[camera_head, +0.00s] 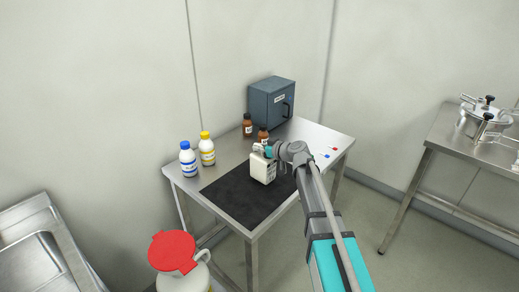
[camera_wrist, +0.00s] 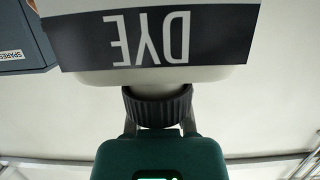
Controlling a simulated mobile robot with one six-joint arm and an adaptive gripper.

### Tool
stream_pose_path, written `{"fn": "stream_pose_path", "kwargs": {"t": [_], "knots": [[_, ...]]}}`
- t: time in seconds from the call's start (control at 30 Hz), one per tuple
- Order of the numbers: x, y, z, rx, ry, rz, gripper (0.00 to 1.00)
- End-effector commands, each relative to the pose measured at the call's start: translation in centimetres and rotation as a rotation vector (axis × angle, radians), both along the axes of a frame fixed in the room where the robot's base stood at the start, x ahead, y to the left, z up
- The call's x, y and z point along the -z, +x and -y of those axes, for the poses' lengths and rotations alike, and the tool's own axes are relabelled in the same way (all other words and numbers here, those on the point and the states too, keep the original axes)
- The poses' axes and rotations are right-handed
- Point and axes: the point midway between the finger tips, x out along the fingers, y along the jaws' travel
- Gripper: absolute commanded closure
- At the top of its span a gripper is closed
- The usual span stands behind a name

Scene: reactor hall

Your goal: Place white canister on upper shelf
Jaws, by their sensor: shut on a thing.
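A white canister (camera_head: 262,170) with a dark label shows at the black mat on the steel table. In the wrist view the white canister (camera_wrist: 155,74) appears upside down, with "DYE" on its dark band and a ribbed dark cap. My gripper (camera_head: 269,151) is at its top. In the wrist view my gripper (camera_wrist: 160,124) is shut on the canister at the cap end. I cannot tell whether the canister's base touches the mat. No upper shelf is in view.
The table (camera_head: 312,133) also holds a black mat (camera_head: 222,188), blue-capped (camera_head: 188,160) and yellow-capped (camera_head: 207,150) bottles, brown bottles (camera_head: 247,125) and a blue-grey cabinet (camera_head: 270,103). A red-lidded container (camera_head: 174,252) stands in front. A second table (camera_head: 440,140) is right.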

Motion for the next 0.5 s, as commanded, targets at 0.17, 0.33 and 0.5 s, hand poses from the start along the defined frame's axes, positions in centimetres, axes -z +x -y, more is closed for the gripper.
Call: {"fn": "stream_pose_path", "kwargs": {"t": [0.17, 0.33, 0.5], "knots": [[-1.7, 0.0, 0.0, 0.0, 0.001, 0.0, 1.0], [-3.4, -0.7, 0.2, 0.0, 0.001, 0.0, 1.0], [-5.4, -2.3, 0.6, 0.0, 0.001, 0.0, 1.0]]}}
